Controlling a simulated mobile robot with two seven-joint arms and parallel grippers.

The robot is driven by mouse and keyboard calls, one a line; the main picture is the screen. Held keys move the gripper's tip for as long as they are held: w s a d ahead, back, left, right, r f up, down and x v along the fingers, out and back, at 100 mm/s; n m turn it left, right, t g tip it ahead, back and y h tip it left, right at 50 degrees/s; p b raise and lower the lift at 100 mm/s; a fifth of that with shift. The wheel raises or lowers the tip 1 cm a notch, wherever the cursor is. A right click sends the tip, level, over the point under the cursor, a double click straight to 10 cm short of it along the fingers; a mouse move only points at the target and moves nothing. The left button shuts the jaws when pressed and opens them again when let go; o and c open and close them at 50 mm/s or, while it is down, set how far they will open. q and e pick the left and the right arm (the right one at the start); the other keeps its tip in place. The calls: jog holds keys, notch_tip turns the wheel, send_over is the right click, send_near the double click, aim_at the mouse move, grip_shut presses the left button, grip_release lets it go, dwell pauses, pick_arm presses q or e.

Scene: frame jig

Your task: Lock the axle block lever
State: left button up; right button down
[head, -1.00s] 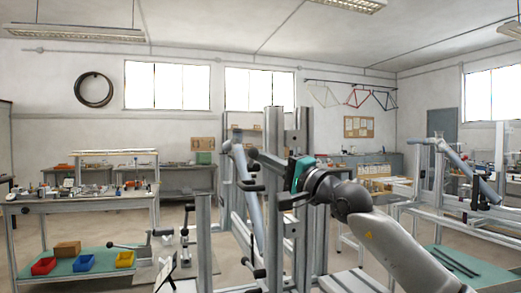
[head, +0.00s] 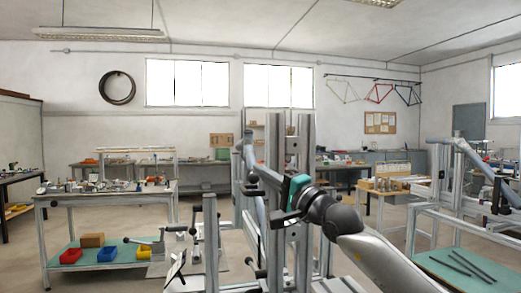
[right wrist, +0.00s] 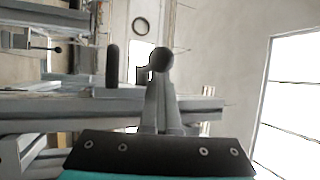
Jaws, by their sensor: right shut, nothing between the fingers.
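The frame jig's grey metal uprights (head: 275,215) stand in the middle of the head view, with several black-ended levers on them. One dark lever handle (head: 252,187) is beside my right gripper (head: 262,174); I cannot tell which lever is the axle block lever. The right gripper reaches left in front of the uprights, shut and empty. In the right wrist view its fingers (right wrist: 160,85) point up toward a round black knob (right wrist: 162,60); I cannot tell whether they touch it. A dark upright handle (right wrist: 112,65) is to their left. My left gripper is out of view.
A workbench (head: 105,195) with small parts stands at the left, with red, blue and yellow bins (head: 107,255) on its lower shelf. Another jig frame (head: 440,205) stands at the right.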

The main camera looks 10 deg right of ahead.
jog(key=shift+a+f, duration=0.15)
jog(key=shift+f, duration=0.2)
